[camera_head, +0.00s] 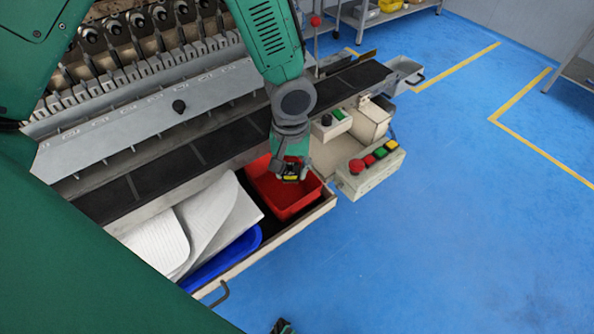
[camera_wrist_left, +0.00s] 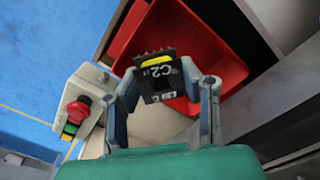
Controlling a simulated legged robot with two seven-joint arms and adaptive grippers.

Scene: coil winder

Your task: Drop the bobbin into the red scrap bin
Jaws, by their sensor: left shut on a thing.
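The bobbin (camera_wrist_left: 158,77) is a small black piece with a yellow band, pins and white lettering reading "C2". My left gripper (camera_wrist_left: 162,95) is shut on it in the wrist view. In the head view the left gripper (camera_head: 291,172) and the bobbin (camera_head: 290,178) are over the red scrap bin (camera_head: 275,199). The bin stands in an open drawer; its floor looks empty where I can see it. The bin also shows behind the bobbin in the wrist view (camera_wrist_left: 205,60). Of my right gripper (camera_head: 283,327), only a dark tip shows at the bottom edge.
A blue tray (camera_head: 228,261) and white sheets (camera_head: 160,240) lie in the drawer left of the bin. A control box (camera_head: 372,170) with red, green and yellow buttons stands right of it. The winder (camera_head: 140,110) runs along behind. Blue floor is clear at right.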

